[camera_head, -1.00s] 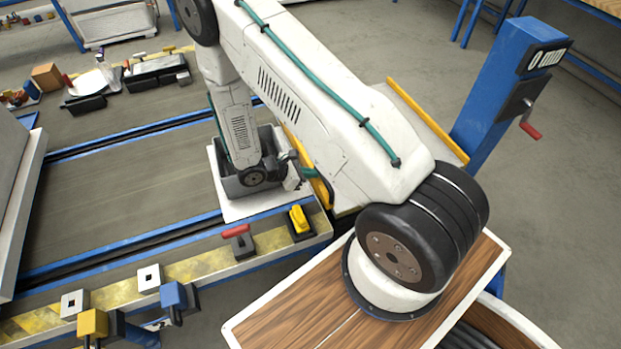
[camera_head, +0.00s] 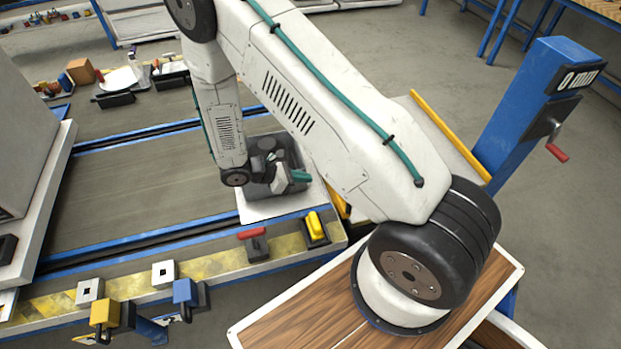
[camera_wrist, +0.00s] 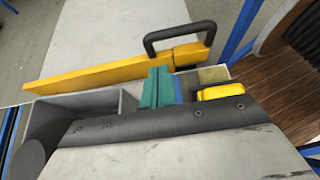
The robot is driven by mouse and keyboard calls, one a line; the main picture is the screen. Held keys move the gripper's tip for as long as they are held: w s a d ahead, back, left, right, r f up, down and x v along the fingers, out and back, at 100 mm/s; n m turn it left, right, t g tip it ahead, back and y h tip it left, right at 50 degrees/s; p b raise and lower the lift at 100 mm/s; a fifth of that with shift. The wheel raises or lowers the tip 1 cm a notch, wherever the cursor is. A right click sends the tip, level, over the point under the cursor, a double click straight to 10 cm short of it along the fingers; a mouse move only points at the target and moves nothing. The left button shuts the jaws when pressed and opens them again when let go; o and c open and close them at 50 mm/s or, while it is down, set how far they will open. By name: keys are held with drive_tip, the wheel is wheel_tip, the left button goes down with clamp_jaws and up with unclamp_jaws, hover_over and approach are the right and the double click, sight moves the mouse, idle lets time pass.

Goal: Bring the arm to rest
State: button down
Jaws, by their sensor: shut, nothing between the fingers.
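My gripper (camera_head: 300,176) shows in the head view as a small teal tip beyond my white forearm and black wrist joint. It is at the grey bin's right side, with the wrist in front of the bin. In the wrist view my gripper (camera_wrist: 158,88) has its teal fingers together, with nothing held. The grey bin (camera_head: 297,155) stands on a white board (camera_head: 262,211); my wrist hides part of it. The bin (camera_wrist: 112,103) also shows at the left of the wrist view. Whether the fingers are above or beside its rim is unclear.
A yellow bar (camera_wrist: 110,73) with a black handle (camera_wrist: 180,34) lies just beyond the fingers. A yellow block (camera_wrist: 222,92) is to their right. A blue post (camera_head: 530,105) with a red-handled crank stands at right. The grey work surface (camera_head: 140,190) left of the bin is clear.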

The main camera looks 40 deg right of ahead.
idle(0.6)
drive_tip(key=s+a+r+m+t+y, duration=0.1)
drive_tip(key=s+r+m, duration=0.4)
drive_tip(key=r, duration=0.8)
drive_tip(key=s+a+r+m+t+y, duration=0.2)
drive_tip(key=s+r+y, duration=0.4)
drive_tip(key=s+r, duration=0.3)
drive_tip(key=s+a+r+m+t+y, duration=0.2)
drive_tip(key=s+r+m+y, duration=0.2)
drive_tip(key=r, duration=1.4)
drive_tip(key=s+m, duration=0.3)
drive_tip(key=shift+s+a+m, duration=0.15)
drive_tip(key=shift+a+m, duration=0.15)
drive_tip(key=shift+a, duration=0.1)
